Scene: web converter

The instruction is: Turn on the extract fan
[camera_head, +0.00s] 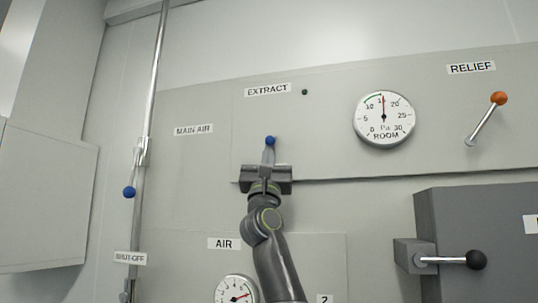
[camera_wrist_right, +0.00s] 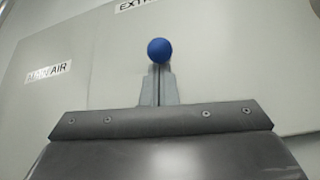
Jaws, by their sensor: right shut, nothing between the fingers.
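The extract fan control shows as a blue ball knob (camera_head: 270,141) under the EXTRACT label (camera_head: 267,90) on the grey panel. In the right wrist view the blue knob (camera_wrist_right: 160,50) sits just beyond my fingertips. My right gripper (camera_head: 268,157) is shut and empty, with its fingers pointing up at the knob from below. The fingertips look close to the knob or touching it; I cannot tell which. The knob's lever is hidden behind the fingers. A small dark green lamp (camera_head: 305,92) is right of the label. My left gripper is not in view.
A round ROOM gauge (camera_head: 384,118) and an orange-knobbed RELIEF lever (camera_head: 486,118) are to the right. A grey box with a black-knobbed handle (camera_head: 476,260) stands out at lower right. A vertical pipe with a blue knob (camera_head: 129,192) is at left. An AIR gauge (camera_head: 236,291) is below.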

